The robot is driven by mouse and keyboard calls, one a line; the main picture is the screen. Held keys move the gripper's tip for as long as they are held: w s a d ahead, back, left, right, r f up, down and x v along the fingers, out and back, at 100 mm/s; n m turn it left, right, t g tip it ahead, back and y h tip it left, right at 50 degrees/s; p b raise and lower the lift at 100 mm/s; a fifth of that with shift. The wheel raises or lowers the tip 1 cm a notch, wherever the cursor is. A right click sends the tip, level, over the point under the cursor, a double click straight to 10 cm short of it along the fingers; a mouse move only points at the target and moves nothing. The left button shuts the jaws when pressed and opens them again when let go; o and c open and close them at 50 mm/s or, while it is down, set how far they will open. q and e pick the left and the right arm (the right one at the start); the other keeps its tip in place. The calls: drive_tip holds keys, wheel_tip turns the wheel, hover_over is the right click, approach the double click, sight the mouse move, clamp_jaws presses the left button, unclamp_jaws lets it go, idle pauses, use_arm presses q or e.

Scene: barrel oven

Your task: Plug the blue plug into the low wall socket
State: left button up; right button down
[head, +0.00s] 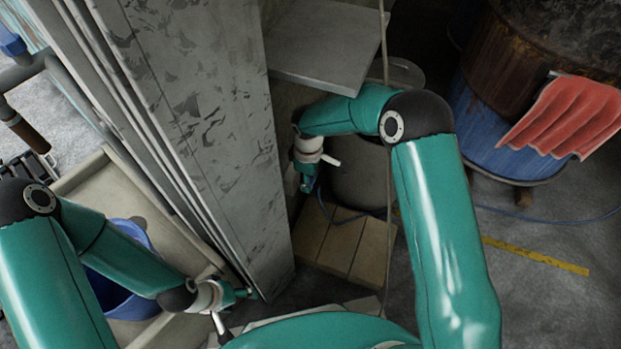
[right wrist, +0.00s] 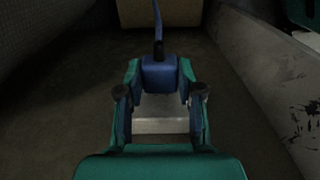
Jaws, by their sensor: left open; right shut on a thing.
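The blue plug (right wrist: 160,73) shows in the right wrist view between the fingertips of my right gripper (right wrist: 160,92), which is shut on it. A blue cable (right wrist: 157,22) runs from the plug toward the top of that view. A pale block (right wrist: 160,122) shows between the fingers below the plug; I cannot tell whether it is the wall socket or whether the plug touches it. In the head view my right gripper (head: 308,182) points down beside the grey pillar, above wooden boards. My left gripper (head: 243,293) is open and empty near the pillar's foot.
A large grey pillar (head: 215,120) stands between my arms. A grey shelf (head: 330,45) juts out above my right forearm. A round grey bin (head: 360,185) stands beside the right gripper. A blue barrel (head: 500,135) with a red cloth (head: 570,115) stands at right. A blue tub (head: 125,290) is at left.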

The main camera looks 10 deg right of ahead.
drive_tip(key=shift+w+a, duration=0.25)
drive_tip(key=shift+a, duration=0.15)
drive_tip(key=c, duration=0.7)
unclamp_jaws()
drive_tip(key=shift+o, duration=0.2)
drive_tip(key=shift+r, duration=0.1)
